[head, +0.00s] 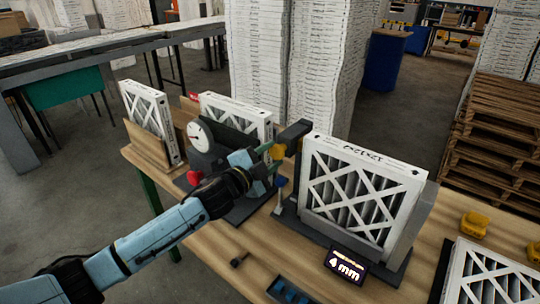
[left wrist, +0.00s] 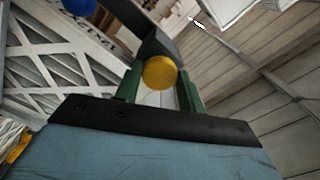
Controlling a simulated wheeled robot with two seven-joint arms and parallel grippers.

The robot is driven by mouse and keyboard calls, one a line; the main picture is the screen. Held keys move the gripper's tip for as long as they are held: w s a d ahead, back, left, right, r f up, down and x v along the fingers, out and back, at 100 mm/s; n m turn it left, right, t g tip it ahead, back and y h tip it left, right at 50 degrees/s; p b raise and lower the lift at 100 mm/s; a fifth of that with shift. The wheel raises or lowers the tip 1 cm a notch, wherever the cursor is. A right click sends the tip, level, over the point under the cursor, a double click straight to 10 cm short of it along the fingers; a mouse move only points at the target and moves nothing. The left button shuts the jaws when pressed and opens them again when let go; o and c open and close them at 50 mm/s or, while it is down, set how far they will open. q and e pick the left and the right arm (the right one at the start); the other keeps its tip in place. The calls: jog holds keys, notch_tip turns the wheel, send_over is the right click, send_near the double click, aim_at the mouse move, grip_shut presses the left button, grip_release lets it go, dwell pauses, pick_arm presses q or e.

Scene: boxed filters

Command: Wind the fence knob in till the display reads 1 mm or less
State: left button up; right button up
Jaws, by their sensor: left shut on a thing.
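The yellow fence knob (head: 278,151) sits by a dark upright post (head: 293,134) at the left of the fixture. It also shows in the left wrist view (left wrist: 160,72), between green fingers. My left gripper (head: 268,157) is shut on the knob; the fingers partly cover it. The display (head: 345,266) in front of the fixture reads "4 mm". A white-framed pleated filter (head: 355,190) stands upright in the grey fixture (head: 400,262). My right gripper is not in view.
A round dial gauge (head: 200,136) with a red knob (head: 194,178) stands left of my gripper. More filters stand behind it and at the far left (head: 148,115). Another filter (head: 490,275) lies at the right front, near yellow blocks (head: 473,225). A blue tray (head: 287,292) sits in front.

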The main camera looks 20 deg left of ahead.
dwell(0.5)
pick_arm(q)
jog(key=o, duration=1)
jog(key=shift+c, duration=0.2)
jog(key=shift+s, duration=0.1)
jog(key=b+v, duration=0.1)
jog(key=v, duration=1.2)
jog(key=shift+b, duration=0.4)
jog(key=shift+s, duration=0.1)
